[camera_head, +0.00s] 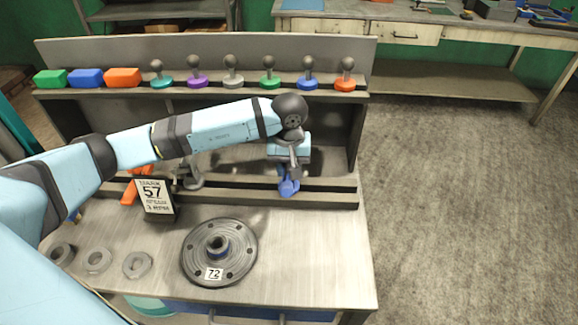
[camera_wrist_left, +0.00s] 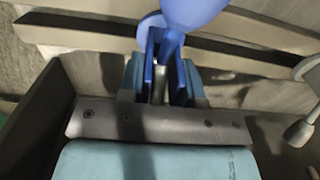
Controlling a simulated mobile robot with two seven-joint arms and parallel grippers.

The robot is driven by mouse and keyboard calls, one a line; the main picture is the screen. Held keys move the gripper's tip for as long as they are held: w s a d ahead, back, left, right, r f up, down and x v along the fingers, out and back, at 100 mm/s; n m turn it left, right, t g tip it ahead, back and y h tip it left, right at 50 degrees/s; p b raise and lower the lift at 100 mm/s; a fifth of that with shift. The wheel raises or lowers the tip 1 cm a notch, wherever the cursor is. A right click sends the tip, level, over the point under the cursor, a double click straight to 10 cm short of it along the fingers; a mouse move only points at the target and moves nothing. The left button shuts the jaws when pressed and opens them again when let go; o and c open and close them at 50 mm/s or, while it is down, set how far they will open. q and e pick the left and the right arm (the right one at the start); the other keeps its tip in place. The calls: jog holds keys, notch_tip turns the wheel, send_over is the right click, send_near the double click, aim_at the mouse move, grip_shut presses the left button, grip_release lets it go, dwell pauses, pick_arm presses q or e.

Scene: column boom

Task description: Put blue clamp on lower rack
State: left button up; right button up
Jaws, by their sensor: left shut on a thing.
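The blue clamp (camera_head: 289,187) is between the fingers of my left gripper (camera_head: 289,166), at the right part of the lower rack (camera_head: 330,199). In the left wrist view, the blue clamp (camera_wrist_left: 190,12) stretches past the two pale blue fingers of my left gripper (camera_wrist_left: 160,80), which are shut on it. The lower rack also shows there as a slotted rail (camera_wrist_left: 90,38) beyond the fingers. I cannot tell whether the clamp touches the rail or is just above it. My right gripper is not in view.
An orange clamp (camera_head: 130,192) and a grey clamp (camera_head: 192,176) are at the rack's left part. The upper rack (camera_head: 200,93) holds coloured blocks and several knobs. A sign (camera_head: 154,199), a flanged disc (camera_head: 219,252) and rings (camera_head: 97,260) stand in front; the front right bench is clear.

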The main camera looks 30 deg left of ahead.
pick_arm(q)
jog(key=o, duration=0.7)
jog(key=shift+r, duration=0.1)
jog(key=shift+r+p, duration=1.35)
jog(key=shift+r, duration=2.35)
jog(key=o, duration=0.6)
